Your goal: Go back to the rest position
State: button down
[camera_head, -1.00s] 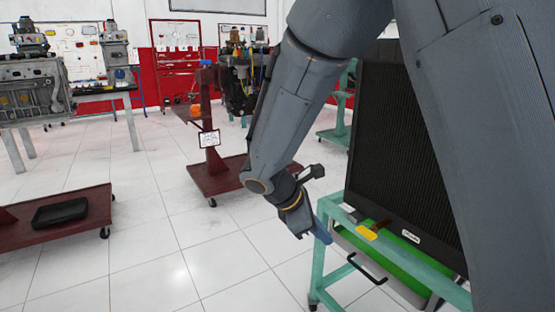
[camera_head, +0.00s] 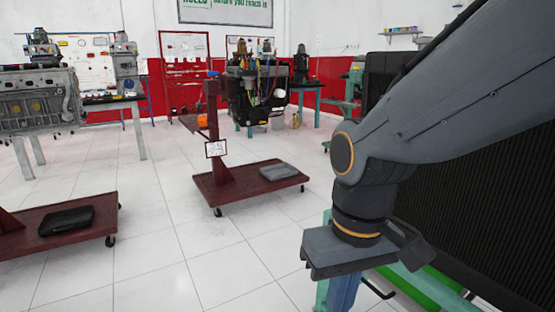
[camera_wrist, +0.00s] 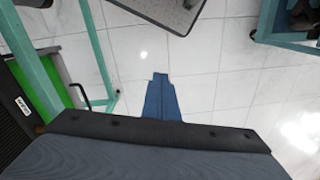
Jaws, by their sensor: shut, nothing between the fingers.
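My gripper (camera_head: 341,293) points down at the lower right of the head view, beside the teal frame of the radiator stand. Its blue fingers also show in the wrist view (camera_wrist: 161,95), together and with nothing between them, above the white tiled floor. The frame's lower edge cuts off the fingertips in the head view. My arm crosses the right side of the head view in front of the black radiator (camera_head: 480,205).
The radiator stand's teal rail (camera_wrist: 35,75) and green panel (camera_wrist: 58,82) are close to my gripper. A dark red wheeled stand (camera_head: 240,190) carries a grey tray (camera_head: 278,171). Another red cart (camera_head: 85,235) holds a black tray (camera_head: 67,220). Tiled floor between them is clear.

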jog(key=d+r+m+p, duration=0.3)
jog(key=d+r+p, duration=0.7)
jog(key=p, duration=1)
jog(key=shift+r+h+p, duration=0.4)
jog(key=shift+r, duration=0.65)
jog(key=shift+d, duration=0.1)
